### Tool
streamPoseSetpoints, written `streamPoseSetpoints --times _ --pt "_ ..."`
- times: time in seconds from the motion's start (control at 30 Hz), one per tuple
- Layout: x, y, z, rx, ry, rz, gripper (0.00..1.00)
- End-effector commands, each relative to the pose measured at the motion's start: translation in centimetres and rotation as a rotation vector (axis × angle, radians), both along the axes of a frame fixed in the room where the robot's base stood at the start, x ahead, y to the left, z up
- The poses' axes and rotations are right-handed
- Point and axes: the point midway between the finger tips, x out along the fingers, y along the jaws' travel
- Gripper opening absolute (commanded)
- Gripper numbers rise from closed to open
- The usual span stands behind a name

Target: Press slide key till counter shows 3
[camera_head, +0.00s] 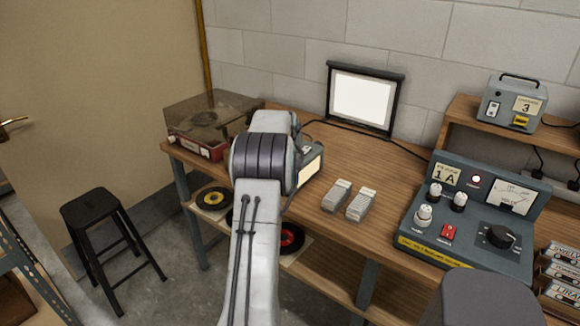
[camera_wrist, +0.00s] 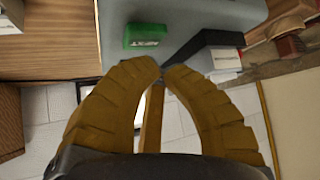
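A grey device (camera_head: 312,162) with a pale front panel stands on the bench, mostly hidden behind my arm in the head view. In the wrist view its grey top (camera_wrist: 190,12) carries a green key (camera_wrist: 147,36) with a small unreadable label. A dark part (camera_wrist: 198,54) with a pale label (camera_wrist: 226,60) is beside it. My gripper (camera_wrist: 161,67) has ochre fingers with their tips together and nothing visible between them. The tips appear just below and right of the green key; contact cannot be told. The gripper is hidden in the head view. No counter reading on this device is visible.
A white screen (camera_head: 363,98) stands at the back. A grey box (camera_head: 511,101) showing "3" sits on the right shelf. Two slide boxes (camera_head: 336,195) and a meter console (camera_head: 468,217) are right of my arm. A turntable (camera_head: 205,121) is left; a stool (camera_head: 112,240) stands on the floor.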

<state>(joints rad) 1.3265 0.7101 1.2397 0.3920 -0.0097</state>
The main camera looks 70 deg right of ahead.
Motion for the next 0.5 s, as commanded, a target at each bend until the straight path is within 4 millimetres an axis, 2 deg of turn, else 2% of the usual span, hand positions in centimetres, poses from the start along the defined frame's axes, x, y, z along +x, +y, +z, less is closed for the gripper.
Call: streamPoseSetpoints --times 0.3,0.33,0.4,0.5 --pt "0.00 0.00 -0.08 0.000 0.000 0.000 0.00" --pt "0.00 0.00 -0.08 0.000 0.000 0.000 0.04" --pt "0.00 0.00 -0.08 0.000 0.000 0.000 0.00" --pt "0.00 0.00 -0.08 0.000 0.000 0.000 0.00"
